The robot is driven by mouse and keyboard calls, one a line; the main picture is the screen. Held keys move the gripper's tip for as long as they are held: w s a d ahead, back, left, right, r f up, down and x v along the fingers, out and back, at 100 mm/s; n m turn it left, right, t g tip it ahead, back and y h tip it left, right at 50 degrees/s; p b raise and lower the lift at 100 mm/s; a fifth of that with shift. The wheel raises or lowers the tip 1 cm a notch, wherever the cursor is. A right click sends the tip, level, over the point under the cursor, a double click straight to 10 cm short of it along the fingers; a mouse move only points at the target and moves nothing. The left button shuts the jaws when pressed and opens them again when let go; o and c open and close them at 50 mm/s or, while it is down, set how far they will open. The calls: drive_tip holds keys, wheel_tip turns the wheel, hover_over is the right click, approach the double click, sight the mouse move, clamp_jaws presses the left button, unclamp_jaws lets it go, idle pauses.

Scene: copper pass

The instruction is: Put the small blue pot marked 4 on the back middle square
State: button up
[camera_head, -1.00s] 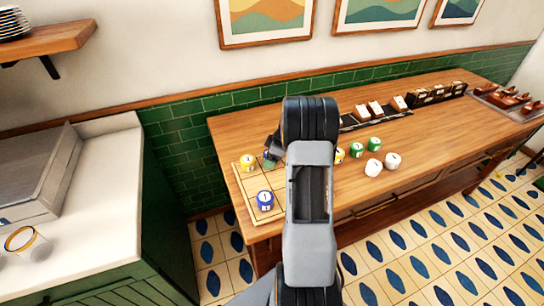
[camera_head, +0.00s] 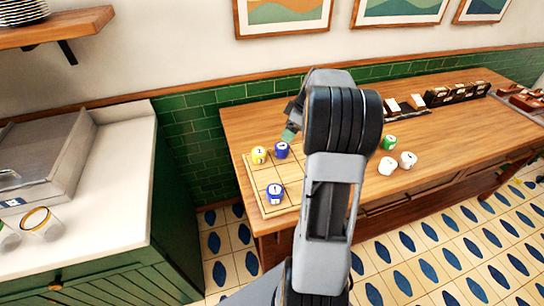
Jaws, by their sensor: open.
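A small blue pot (camera_head: 282,150) stands upright on the pale squared board (camera_head: 255,182), in the back row just right of a yellow pot (camera_head: 259,155); this looks like the back middle square. Its number is too small to read for sure. Another blue pot (camera_head: 275,194) stands nearer the front of the board. My gripper (camera_head: 290,134) is open and empty, just above and behind the back blue pot, and looks apart from it. My arm hides the board's right part.
A green pot (camera_head: 389,142) and two white pots (camera_head: 387,166) stand on the table (camera_head: 455,128) right of my arm. Dark racks (camera_head: 455,95) line the back. A white counter (camera_head: 110,180) with glasses is at the left, across a gap.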

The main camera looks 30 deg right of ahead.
drive_tip(key=s+a+r+m+h, duration=0.1)
drive_tip(key=s+a+r+m, duration=0.1)
drive_tip(key=a, duration=0.5)
drive_tip(key=s+a+r+m, duration=0.1)
drive_tip(key=s+a+r, duration=0.2)
drive_tip(key=a, duration=0.5)
drive_tip(key=s+a+f+m+t+h, duration=0.1)
drive_tip(key=s+a+m, duration=0.3)
drive_tip(key=s+a, duration=0.5)
drive_tip(key=shift+s+a+f+m+h, duration=0.35)
drive_tip(key=shift+s+m+h, duration=0.05)
drive_tip(key=shift+s, duration=0.75)
drive_tip(key=shift+c, duration=0.2)
